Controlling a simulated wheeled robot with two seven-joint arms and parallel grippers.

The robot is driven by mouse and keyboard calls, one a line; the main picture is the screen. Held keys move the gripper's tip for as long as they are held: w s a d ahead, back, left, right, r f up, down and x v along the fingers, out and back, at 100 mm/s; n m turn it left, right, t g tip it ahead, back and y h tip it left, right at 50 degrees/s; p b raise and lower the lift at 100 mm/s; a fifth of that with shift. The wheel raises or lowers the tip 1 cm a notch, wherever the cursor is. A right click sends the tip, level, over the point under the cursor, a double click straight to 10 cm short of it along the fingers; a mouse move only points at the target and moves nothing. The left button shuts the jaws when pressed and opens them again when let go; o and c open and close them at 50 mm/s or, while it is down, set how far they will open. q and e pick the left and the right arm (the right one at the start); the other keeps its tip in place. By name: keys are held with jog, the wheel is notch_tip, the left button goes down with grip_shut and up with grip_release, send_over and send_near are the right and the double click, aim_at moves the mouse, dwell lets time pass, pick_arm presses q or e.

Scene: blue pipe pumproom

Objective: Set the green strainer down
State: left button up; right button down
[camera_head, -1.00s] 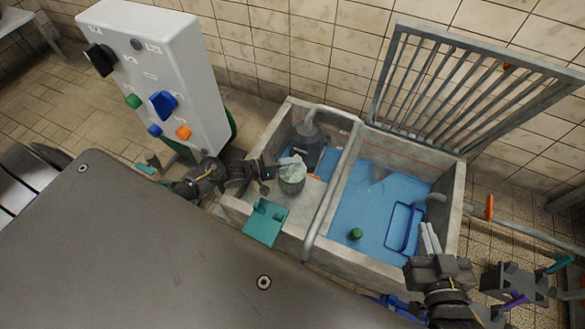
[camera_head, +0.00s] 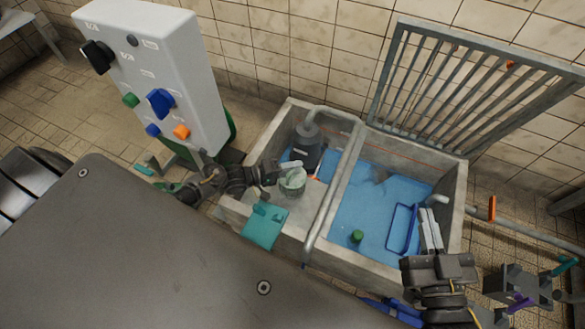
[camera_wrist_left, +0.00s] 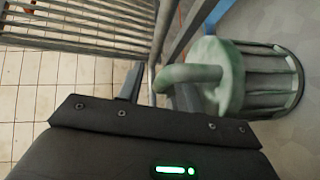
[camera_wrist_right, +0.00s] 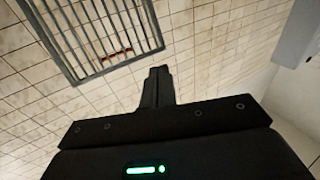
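The green strainer (camera_head: 292,184), a pale green ribbed cylinder with a domed lid and hooked handle, stands upright in the left part of the concrete basin, which looks like a bare floor or ledge. In the left wrist view the strainer (camera_wrist_left: 255,78) lies to the right of my fingers. My left gripper (camera_head: 277,172) is at its top. Its fingers (camera_wrist_left: 158,92) are apart on either side of the handle end, with a gap showing on one side. Contact on the other side is unclear. My right gripper (camera_head: 430,230) is shut and empty over the basin's right front edge.
A dark pump (camera_head: 308,145) stands behind the strainer. A grey pipe (camera_head: 345,185) divides the basin. Blue water on the right holds a blue frame (camera_head: 402,228) and a green object (camera_head: 357,236). A barred grate (camera_head: 455,90) stands behind.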

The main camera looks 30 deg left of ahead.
pick_arm(q)
jog(key=shift+r, duration=0.15)
